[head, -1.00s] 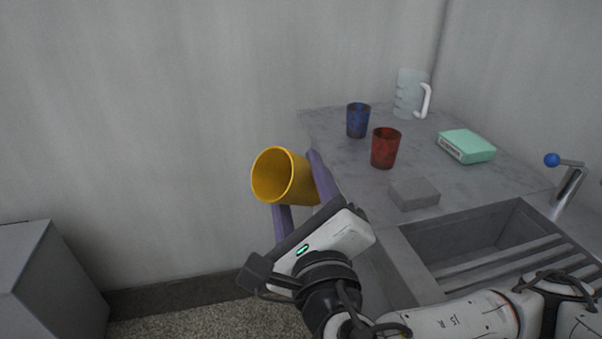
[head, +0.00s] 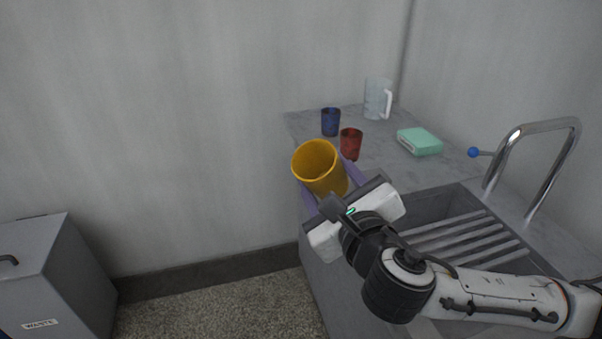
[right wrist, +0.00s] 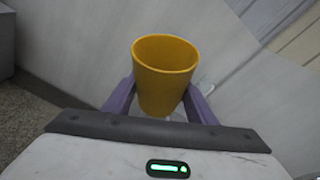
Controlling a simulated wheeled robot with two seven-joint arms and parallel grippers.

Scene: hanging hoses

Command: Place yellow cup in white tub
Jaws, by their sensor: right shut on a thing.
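The yellow cup (head: 321,168) is held in my right gripper (head: 328,182), whose purple fingers close on its two sides. It is off the counter, in the air near the counter's left edge. Its open mouth tilts up and a little to the left in the head view. In the right wrist view the yellow cup (right wrist: 164,76) stands between the fingers of my right gripper (right wrist: 160,98), and its inside looks empty. No white tub shows in these frames. My left gripper is not in view.
The grey counter (head: 375,165) bears a blue cup (head: 331,122), a red cup (head: 351,143), a clear jug (head: 376,98) and a green box (head: 420,141). A sink with slats (head: 463,239) and a tap (head: 540,170) lie at right. A grey waste bin (head: 50,275) stands at lower left.

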